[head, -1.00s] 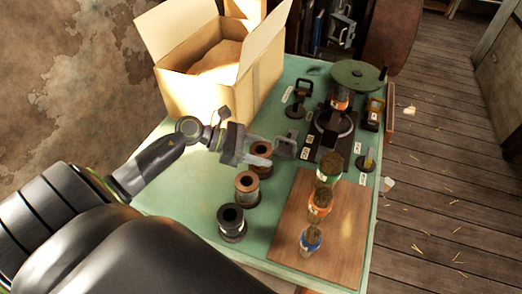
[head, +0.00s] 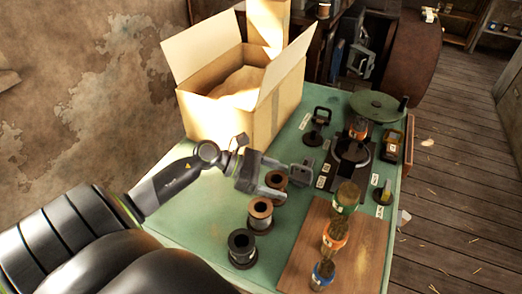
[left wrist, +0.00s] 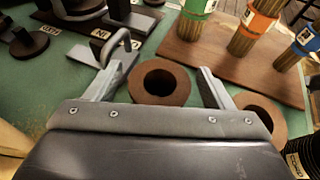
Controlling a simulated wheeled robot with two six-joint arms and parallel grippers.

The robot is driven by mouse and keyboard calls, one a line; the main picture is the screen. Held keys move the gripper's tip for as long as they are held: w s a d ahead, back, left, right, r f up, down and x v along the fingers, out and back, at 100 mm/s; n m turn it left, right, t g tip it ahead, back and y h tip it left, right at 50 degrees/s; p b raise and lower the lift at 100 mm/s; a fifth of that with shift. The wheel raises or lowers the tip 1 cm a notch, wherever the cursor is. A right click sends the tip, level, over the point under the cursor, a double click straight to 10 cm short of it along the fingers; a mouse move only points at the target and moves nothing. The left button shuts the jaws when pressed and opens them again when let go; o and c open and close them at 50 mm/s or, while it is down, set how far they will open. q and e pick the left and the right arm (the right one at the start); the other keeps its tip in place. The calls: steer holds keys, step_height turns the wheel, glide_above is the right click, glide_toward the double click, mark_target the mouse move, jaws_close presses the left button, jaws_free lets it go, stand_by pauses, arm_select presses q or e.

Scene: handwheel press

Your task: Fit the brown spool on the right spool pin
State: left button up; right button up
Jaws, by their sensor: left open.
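A brown spool (head: 276,180) stands upright on the green table, the farthest of a row of spools. In the left wrist view the brown spool (left wrist: 160,82) shows its round dark hole from above. My left gripper (head: 284,181) is open, with its fingers around the far spool; the left wrist view shows a finger on each side and gaps beside the spool. A small round-based stand (head: 383,193) is at the table's right; I cannot tell for sure whether it is the right spool pin. My right gripper is out of view.
A lighter brown spool (head: 260,214) and a black spool (head: 241,247) stand nearer. A grey looped block (head: 303,172) is close beyond my fingers. Bundles in colored bands (head: 334,237) stand on a wooden board (head: 372,255). The handwheel press (head: 352,150) and an open carton (head: 245,110) are behind.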

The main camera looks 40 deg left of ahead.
arm_select(q)
steer(key=shift+s+a+r, duration=0.1)
steer(key=shift+s+a, duration=0.15)
steer(key=shift+a, duration=0.2)
steer(key=p+v, duration=0.1)
steer(key=v, duration=1.5)
steer(key=shift+p, duration=0.4)
steer(key=shift+s+a+r, duration=0.1)
steer(key=shift+s+r, duration=0.05)
step_height(320, 180, up, 8)
steer(key=p, duration=0.8)
steer(key=shift+p, duration=0.4)
